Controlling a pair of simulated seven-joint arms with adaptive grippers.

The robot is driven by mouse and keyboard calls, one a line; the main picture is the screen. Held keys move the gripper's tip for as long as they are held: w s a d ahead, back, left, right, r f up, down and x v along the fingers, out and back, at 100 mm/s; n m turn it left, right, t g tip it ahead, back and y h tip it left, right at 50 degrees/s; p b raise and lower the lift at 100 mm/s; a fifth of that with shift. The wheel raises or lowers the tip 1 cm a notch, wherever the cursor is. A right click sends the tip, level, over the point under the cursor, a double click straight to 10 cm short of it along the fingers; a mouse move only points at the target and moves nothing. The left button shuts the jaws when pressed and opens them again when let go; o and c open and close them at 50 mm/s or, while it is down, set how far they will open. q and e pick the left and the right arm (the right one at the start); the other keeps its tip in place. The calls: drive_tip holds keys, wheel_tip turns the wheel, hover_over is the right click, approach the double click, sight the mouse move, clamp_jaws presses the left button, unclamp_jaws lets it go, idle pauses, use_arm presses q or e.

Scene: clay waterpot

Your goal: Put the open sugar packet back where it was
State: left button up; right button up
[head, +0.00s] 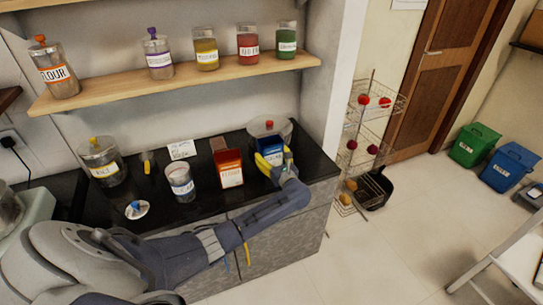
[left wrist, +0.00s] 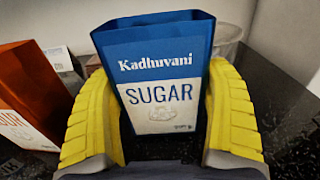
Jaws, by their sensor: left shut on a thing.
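The sugar packet (left wrist: 160,70) is blue with a white label reading "Kadhuvani SUGAR". It is upright between the yellow fingers of my left gripper (left wrist: 160,120), which is shut on it. In the head view the packet (head: 271,145) is at the right end of the black counter, partly hidden by my left gripper (head: 270,163). I cannot tell whether its base touches the counter. An orange packet (head: 229,168) stands just to its left, and it also shows in the left wrist view (left wrist: 30,95). My right gripper is not in view.
A clear jar with a red knob (head: 268,125) stands behind the sugar packet. A wooden shelf (head: 120,88) with several jars runs above.

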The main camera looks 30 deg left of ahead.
use_arm(q)
drive_tip(key=o, duration=1.3)
drive_tip(key=shift+f, duration=0.1)
